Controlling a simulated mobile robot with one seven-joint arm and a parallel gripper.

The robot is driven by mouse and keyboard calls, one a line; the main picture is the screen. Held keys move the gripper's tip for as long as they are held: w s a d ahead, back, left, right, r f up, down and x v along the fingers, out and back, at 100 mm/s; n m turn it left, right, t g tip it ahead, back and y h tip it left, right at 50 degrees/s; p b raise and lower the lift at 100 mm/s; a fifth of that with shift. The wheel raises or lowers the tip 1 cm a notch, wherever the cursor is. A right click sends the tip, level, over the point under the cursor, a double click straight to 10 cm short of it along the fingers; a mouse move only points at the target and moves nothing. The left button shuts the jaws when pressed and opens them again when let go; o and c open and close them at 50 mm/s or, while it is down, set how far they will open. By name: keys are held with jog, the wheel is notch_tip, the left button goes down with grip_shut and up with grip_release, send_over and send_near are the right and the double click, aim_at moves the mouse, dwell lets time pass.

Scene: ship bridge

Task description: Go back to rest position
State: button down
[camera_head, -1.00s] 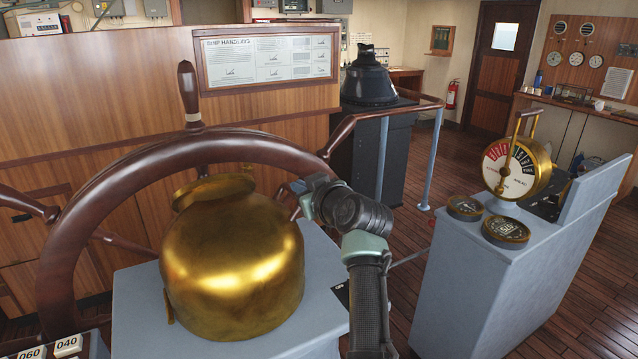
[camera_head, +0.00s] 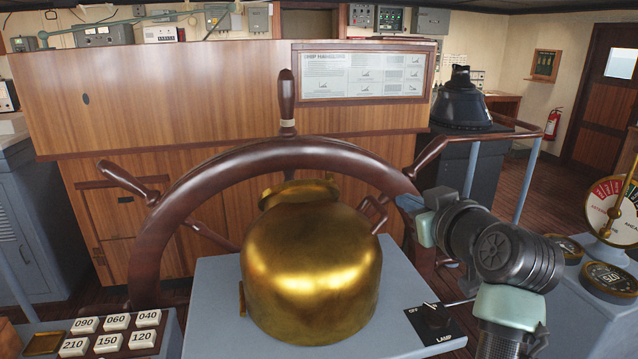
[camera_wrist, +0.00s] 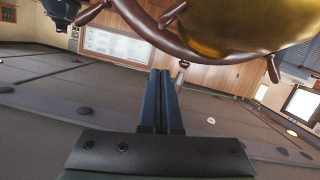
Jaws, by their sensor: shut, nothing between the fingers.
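My gripper (camera_head: 408,203) shows in the head view as a blue tip beside the right side of the brass binnacle-like housing (camera_head: 310,270), near a spoke of the wooden ship's wheel (camera_head: 165,230). My arm runs from it down to the lower right. In the wrist view my gripper (camera_wrist: 162,75) has its two dark blue fingers side by side and shut, with nothing between them. The wrist picture is upside down, with the brass housing (camera_wrist: 220,25) at the top right and the wheel (camera_wrist: 135,20) beside it. No contact with either shows.
Numbered buttons (camera_head: 115,322) lie at the lower left. A telegraph (camera_head: 610,210) and round dials (camera_head: 605,278) stand at the right. A wooden partition (camera_head: 180,100) closes off the back.

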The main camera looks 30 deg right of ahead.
jog(key=w+a+r+n+t, duration=0.1)
jog(key=a+r+t, duration=0.2)
jog(key=a+r, duration=0.55)
jog(key=w+a+r+t, duration=0.1)
jog(key=a+r+t, duration=0.3)
jog(key=a, duration=0.7)
jog(key=s+a+r+t+y, duration=0.2)
jog(key=s+a+r+t, duration=0.1)
jog(key=s+a+r, duration=0.4)
jog(key=s+a+r+t+y, duration=0.3)
jog(key=s+a+r, duration=0.4)
jog(key=a, duration=0.4)
jog(key=shift+s+a+n, duration=0.15)
jog(key=shift+a+n, duration=0.15)
jog(key=shift+a, duration=0.1)
